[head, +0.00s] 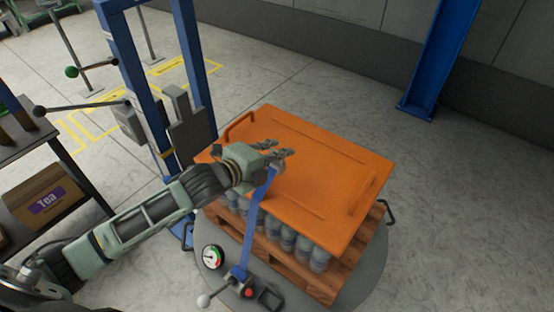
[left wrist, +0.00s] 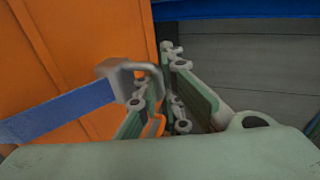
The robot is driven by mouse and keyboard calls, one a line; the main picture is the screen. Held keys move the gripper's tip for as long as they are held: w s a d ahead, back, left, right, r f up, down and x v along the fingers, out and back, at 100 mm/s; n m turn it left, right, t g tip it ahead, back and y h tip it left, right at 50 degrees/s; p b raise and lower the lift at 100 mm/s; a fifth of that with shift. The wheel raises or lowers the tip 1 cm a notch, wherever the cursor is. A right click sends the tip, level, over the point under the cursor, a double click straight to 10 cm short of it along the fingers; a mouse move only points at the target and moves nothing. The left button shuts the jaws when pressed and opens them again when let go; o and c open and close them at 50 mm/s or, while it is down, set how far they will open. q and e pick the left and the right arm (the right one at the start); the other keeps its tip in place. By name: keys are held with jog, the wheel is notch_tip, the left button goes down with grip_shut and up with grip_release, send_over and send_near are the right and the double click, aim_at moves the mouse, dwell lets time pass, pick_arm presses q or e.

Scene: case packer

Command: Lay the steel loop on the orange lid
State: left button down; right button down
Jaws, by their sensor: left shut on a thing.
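The orange lid (head: 325,165) is a large flat panel with raised ribs and handles, lying over the grey cans on a wooden pallet. My left gripper (head: 278,152) is over the lid's near left part, shut on the steel loop. In the left wrist view the steel loop (left wrist: 132,72) is a grey metal piece at the end of the blue strap (left wrist: 58,112), beside the fingers (left wrist: 172,100). The strap (head: 256,222) runs down from the gripper to the base below. The fingers partly hide the loop, and the gap between loop and lid is unclear. My right gripper is out of view.
A gauge (head: 212,257) and a lever mechanism (head: 242,275) sit at the pallet's near left. A blue frame (head: 198,60) stands behind my arm. A shelf with a Tea box (head: 45,200) is at left. The floor at right is clear.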

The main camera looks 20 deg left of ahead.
aim_at(275, 162)
pick_arm(q)
notch_tip(275, 162, down, 4)
jog(key=shift+r+p, duration=0.2)
jog(key=shift+p, duration=0.15)
jog(key=shift+f, duration=0.1)
jog(key=c, duration=1.9)
grip_release()
jog(key=shift+f, duration=0.15)
jog(key=shift+b+v, duration=1)
jog(key=shift+v, duration=5.1)
jog(key=shift+d, duration=0.1)
